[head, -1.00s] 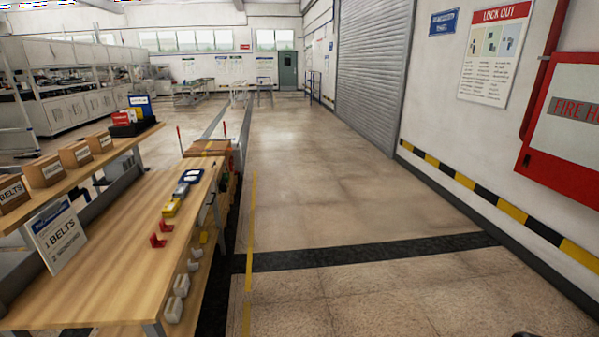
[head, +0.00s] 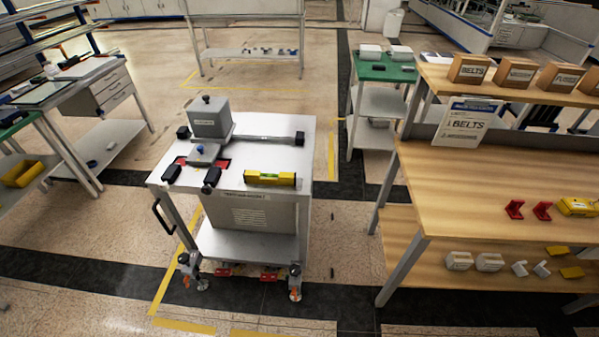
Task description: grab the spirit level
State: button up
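The spirit level (head: 270,178) is a short yellow bar with dark ends and a greenish vial. It lies flat near the front right edge of the top of a white wheeled cart (head: 297,140), left of the picture's middle. Nothing covers it. My gripper is not in view.
A grey box (head: 209,117), a dark-ended bar (head: 265,139) and several black blocks share the cart top. A wooden workbench (head: 460,190) with red brackets (head: 515,209) and a yellow tool (head: 577,206) stands right. A green-topped table (head: 384,68) is behind. Floor in front of the cart is clear.

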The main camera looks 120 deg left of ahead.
aim_at(252, 177)
jog(key=u, duration=5)
jog(key=i, duration=1.65)
